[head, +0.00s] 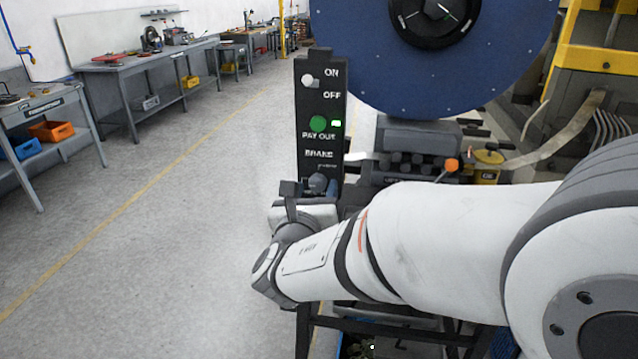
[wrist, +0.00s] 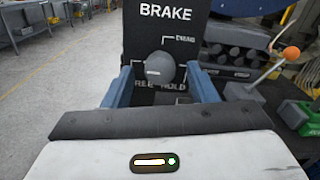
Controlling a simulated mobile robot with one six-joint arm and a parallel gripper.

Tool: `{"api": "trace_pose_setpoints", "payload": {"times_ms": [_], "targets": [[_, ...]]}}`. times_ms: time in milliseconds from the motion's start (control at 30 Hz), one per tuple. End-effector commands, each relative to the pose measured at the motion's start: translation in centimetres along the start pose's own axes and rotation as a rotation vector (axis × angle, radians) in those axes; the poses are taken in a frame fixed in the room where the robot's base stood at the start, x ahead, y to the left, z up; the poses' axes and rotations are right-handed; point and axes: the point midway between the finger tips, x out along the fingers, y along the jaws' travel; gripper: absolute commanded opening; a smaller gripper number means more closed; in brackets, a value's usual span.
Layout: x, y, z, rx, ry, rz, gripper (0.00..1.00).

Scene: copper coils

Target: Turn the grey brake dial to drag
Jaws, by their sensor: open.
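The grey brake dial (wrist: 159,70) is a round knob with a pale mark, on the black control panel (wrist: 190,25) under the word BRAKE. Labels around it are partly hidden; one upper right looks like DRAG, and FREE and HOLD show below. In the head view the dial (head: 318,183) sits low on the panel, just beyond my wrist. My gripper (wrist: 164,80) is open, with one blue-grey finger at each side of the dial. I cannot tell whether the fingers touch it. In the head view my arm hides most of the gripper.
The panel also carries a white ON/OFF switch (head: 308,80) and a green PAY OUT button (head: 318,124) with a lit green lamp. A large blue reel (head: 430,75) stands to the right. An orange-knobbed lever (wrist: 291,53) rises right of the gripper. The floor at left is clear.

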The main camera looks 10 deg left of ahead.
Motion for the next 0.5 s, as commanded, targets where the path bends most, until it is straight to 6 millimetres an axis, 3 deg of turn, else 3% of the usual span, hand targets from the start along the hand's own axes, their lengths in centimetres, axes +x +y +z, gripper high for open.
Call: {"api": "trace_pose_setpoints", "payload": {"times_ms": [300, 500], "targets": [[0.41, -0.01, -0.02, 0.001, 0.001, 0.000, 0.52], [0.39, -0.01, -0.02, 0.001, 0.001, 0.000, 0.37]]}}
